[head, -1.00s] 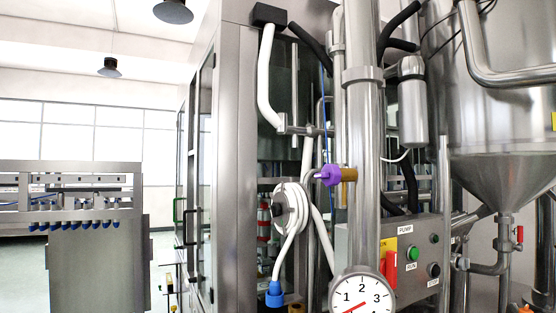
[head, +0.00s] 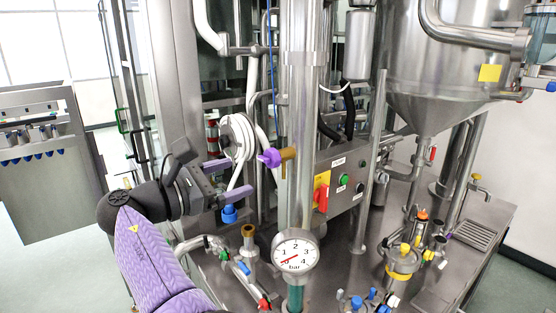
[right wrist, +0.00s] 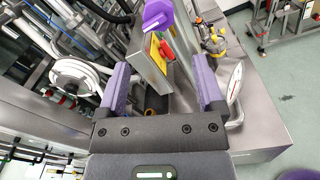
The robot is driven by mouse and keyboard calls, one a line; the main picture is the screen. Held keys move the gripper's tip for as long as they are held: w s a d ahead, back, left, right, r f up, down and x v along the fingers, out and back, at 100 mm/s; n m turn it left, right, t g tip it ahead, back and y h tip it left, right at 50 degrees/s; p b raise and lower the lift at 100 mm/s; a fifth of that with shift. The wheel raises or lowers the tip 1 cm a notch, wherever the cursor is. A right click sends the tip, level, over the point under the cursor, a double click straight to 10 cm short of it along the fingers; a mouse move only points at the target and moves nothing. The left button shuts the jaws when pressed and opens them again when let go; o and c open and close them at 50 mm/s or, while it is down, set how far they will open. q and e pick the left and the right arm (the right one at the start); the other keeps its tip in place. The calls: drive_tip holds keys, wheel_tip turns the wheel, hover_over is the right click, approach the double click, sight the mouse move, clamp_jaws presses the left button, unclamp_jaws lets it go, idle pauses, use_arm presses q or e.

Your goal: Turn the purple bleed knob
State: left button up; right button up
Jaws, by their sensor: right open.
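The purple bleed knob (head: 270,157) sits on a brass fitting on the left side of the tall steel pipe (head: 298,120). My right gripper (head: 241,176) is to the left of the knob in the head view, with its two purple-padded fingers spread and nothing between them. In the right wrist view the knob (right wrist: 157,18) is beyond the fingertips of the gripper (right wrist: 162,72), near the top edge. My left gripper is in neither view.
A white hose coil (head: 238,138) hangs behind the gripper. The pump control box (head: 342,180) is to the right. Brass and coloured valves (head: 249,238) stand on the steel deck below.

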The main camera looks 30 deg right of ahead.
sight(268, 160)
drive_tip(key=shift+g, duration=0.3)
drive_tip(key=d+p, duration=0.1)
drive_tip(key=d, duration=0.2)
drive_tip(key=d+r+p, duration=0.1)
drive_tip(key=d, duration=0.2)
drive_tip(key=d+r, duration=0.1)
drive_tip(key=d, duration=0.2)
drive_tip(key=shift+p, duration=0.4)
drive_tip(key=shift+w+d+f, duration=0.1)
drive_tip(key=shift+d+f, duration=0.05)
drive_tip(key=shift+d, duration=0.25)
drive_tip(key=shift+f, duration=0.1)
clamp_jaws()
